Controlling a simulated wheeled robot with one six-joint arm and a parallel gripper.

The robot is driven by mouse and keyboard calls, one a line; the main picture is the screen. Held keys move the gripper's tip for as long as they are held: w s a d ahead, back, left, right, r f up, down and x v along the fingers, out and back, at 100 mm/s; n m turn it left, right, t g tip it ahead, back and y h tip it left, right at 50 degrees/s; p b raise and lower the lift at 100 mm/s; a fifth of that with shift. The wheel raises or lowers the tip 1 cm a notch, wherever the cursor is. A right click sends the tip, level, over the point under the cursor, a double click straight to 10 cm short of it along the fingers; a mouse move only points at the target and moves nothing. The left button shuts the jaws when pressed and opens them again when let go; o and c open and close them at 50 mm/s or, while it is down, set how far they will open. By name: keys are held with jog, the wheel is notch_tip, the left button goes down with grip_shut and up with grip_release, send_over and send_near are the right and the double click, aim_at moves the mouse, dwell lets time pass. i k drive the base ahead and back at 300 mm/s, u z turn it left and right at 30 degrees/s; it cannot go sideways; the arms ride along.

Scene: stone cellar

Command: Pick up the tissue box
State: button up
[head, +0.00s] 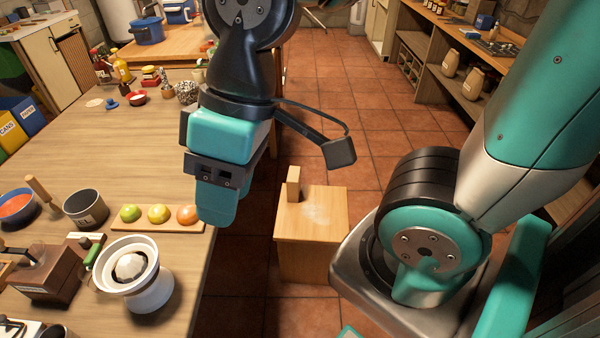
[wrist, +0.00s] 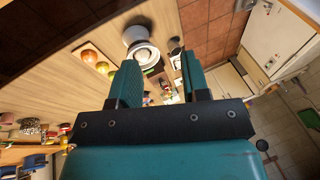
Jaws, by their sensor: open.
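I cannot make out a tissue box for certain in either view. A small blue box (head: 485,22) stands on the shelf unit at the top right of the head view, too small to identify. My gripper (head: 216,205) hangs above the right edge of the long wooden table. In the wrist view my gripper (wrist: 160,62) shows two teal fingers spread apart with nothing between them.
The long wooden table (head: 75,140) holds a white juicer (head: 150,295), a fruit board (head: 185,222), a dark pot (head: 86,208) and several bottles. A low wooden stool (head: 325,225) stands right of it. Tiled floor (head: 345,75) is clear beyond.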

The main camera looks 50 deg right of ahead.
aim_at(294, 182)
jog(key=z, duration=0.6)
jog(key=i, duration=1.05)
jog(key=z, duration=0.6)
